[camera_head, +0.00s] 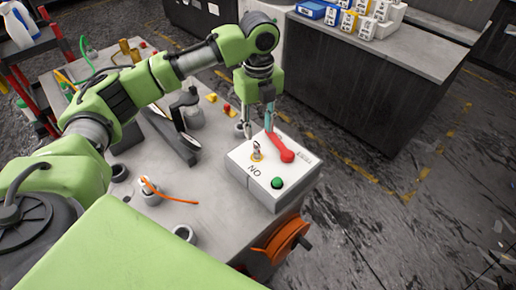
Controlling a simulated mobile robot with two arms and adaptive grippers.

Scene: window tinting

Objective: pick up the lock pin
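A white box (252,181) with printed lettering stands on the grey worktop. On its top are a red lever (286,155), a green button (277,183) and a small upright metal pin (257,149) with a yellow ring at its foot. This pin looks like the lock pin. My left gripper (258,130) points down just above the box's back edge, behind the pin. Its two fingers are apart, one left of the pin and one near the red lever, and I see nothing held between them. My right gripper is not in view.
The worktop (218,222) holds a dark stand (172,132) and a cup with an orange cable (152,190). An orange hand wheel (287,240) sits on the worktop's front side. A dark cabinet (350,90) with small boxes stands behind, across open floor.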

